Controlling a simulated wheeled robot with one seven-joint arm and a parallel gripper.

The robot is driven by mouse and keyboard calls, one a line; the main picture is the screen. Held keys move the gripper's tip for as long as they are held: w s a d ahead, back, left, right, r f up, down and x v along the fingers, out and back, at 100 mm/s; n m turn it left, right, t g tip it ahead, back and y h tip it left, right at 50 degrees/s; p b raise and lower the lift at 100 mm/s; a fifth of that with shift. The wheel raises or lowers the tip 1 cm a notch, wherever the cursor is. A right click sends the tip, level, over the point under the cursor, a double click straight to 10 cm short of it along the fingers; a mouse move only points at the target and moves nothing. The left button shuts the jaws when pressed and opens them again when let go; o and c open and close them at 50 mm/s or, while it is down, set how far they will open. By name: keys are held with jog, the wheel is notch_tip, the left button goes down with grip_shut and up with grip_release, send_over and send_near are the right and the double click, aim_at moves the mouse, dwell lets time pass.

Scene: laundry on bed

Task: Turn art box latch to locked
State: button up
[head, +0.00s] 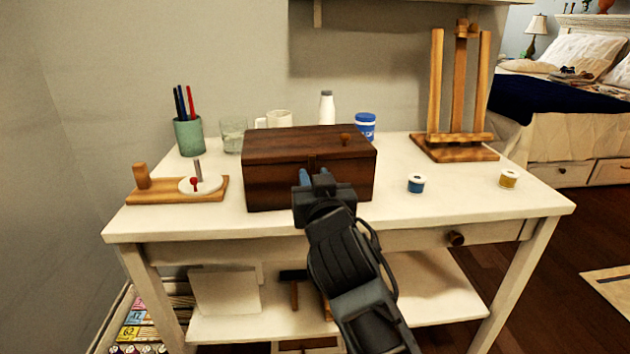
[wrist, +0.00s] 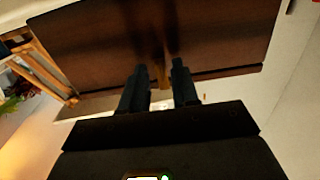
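The art box (head: 268,182) is a dark brown wooden box with its lid down, standing on the white table. Its small latch (head: 312,160) is at the middle of the front face, partly hidden by my gripper in the head view. My gripper (head: 314,177) is right in front of the box. In the wrist view my gripper (wrist: 159,68) has its two dark fingers apart, pointing at the front of the box (wrist: 100,50). A narrow brown strip, apparently the latch (wrist: 162,76), shows between the fingers. I cannot tell whether either finger touches it.
On the white table (head: 450,205) a wooden board (head: 150,195) with a white disc stands left of the box. A green pen cup (head: 188,137), glass, mug, bottle and blue jar (head: 365,127) are behind. Spools (head: 416,184) and an easel (head: 455,150) are on the right.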

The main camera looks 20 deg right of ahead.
jog(key=v, duration=0.8)
jog(key=shift+p, duration=0.3)
jog(key=shift+w+d, duration=0.1)
jog(key=s+f+n+g+y, duration=0.15)
jog(key=s+f, duration=0.35)
jog(key=s, duration=0.6)
jog(key=s+f+n+y, duration=0.15)
jog(key=s+f, duration=0.35)
jog(key=s, duration=0.6)
jog(key=s+f+n+g+y, duration=0.15)
jog(key=s+f, duration=0.35)
jog(key=s, duration=0.7)
jog(key=s+d+r+m, duration=0.2)
jog(key=s+r, duration=0.3)
jog(key=s, duration=0.4)
notch_tip(320, 180, up, 17)
jog(key=p, duration=1.8)
jog(key=shift+w+r+p, duration=0.25)
jog(key=shift+p, duration=0.1)
jog(key=shift+a+n, duration=0.1)
jog(key=shift+n, duration=0.15)
